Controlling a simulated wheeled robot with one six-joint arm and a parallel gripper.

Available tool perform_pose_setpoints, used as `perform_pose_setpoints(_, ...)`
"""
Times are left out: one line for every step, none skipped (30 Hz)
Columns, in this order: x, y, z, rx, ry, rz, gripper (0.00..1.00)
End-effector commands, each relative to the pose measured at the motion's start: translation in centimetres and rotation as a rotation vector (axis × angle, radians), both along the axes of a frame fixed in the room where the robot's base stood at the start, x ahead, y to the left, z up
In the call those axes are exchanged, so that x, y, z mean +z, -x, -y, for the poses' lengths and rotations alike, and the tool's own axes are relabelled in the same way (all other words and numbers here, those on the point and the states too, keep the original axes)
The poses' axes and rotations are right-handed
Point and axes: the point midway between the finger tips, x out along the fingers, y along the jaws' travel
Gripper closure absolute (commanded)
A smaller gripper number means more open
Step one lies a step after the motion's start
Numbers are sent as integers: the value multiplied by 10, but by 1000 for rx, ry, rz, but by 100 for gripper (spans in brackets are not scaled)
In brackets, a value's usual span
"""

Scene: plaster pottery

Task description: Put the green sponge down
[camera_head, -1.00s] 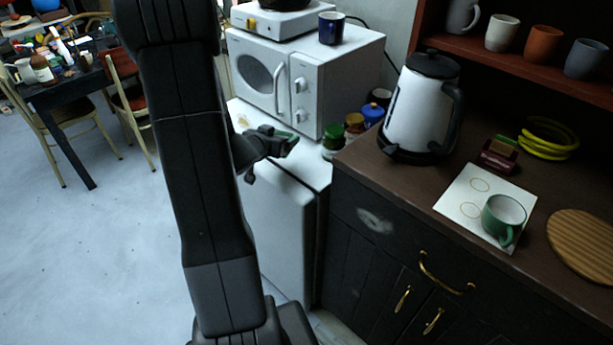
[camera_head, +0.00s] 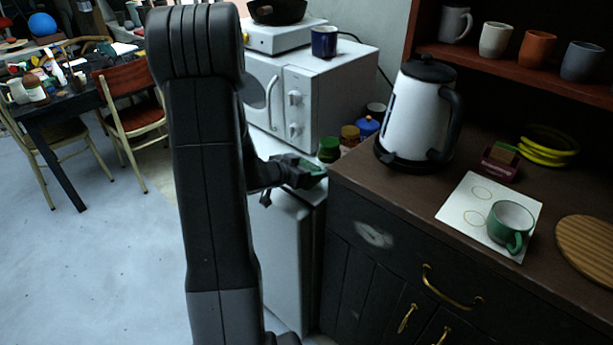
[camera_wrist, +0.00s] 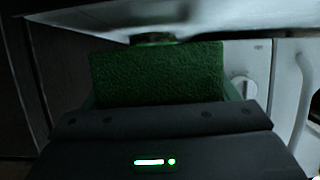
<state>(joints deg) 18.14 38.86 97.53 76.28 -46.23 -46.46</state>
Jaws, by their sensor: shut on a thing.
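The green sponge (camera_wrist: 156,72) fills the middle of the wrist view, between the jaws of my gripper (camera_wrist: 158,98). In the head view my gripper (camera_head: 306,172) is shut on the sponge (camera_head: 313,168), of which only a small green part shows. My gripper is by the front of the white fridge top (camera_head: 306,192), near the left end of the brown counter. I cannot tell whether the sponge touches the fridge top.
A white microwave (camera_head: 335,88) and several lidded jars, one green (camera_head: 329,150), stand behind my gripper.

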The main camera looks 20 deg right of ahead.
Motion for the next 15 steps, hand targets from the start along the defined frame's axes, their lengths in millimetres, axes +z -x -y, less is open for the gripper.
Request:
perform_pose_setpoints(-11,0,0,2,0,-5,43)
perform_pose_setpoints(-15,0,0,2,0,-4,43)
perform_pose_setpoints(-18,0,0,1,0,-3,43)
perform_pose_setpoints(-19,0,0,1,1,-3,43)
perform_pose_setpoints(-20,0,0,1,1,-2,43)
perform_pose_setpoints(-21,0,0,1,1,-2,43)
perform_pose_setpoints(-21,0,0,0,1,0,43)
perform_pose_setpoints(-20,0,0,0,1,0,43)
perform_pose_setpoints(-20,0,0,0,1,0,43)
perform_pose_setpoints(-20,0,0,0,1,0,43)
perform_pose_setpoints(-20,0,0,0,1,0,43)
perform_pose_setpoints(-20,0,0,0,1,0,43)
perform_pose_setpoints(-21,0,0,0,0,-1,43)
perform_pose_setpoints(-22,0,0,0,0,-1,43)
perform_pose_setpoints(-23,0,0,0,0,-1,43)
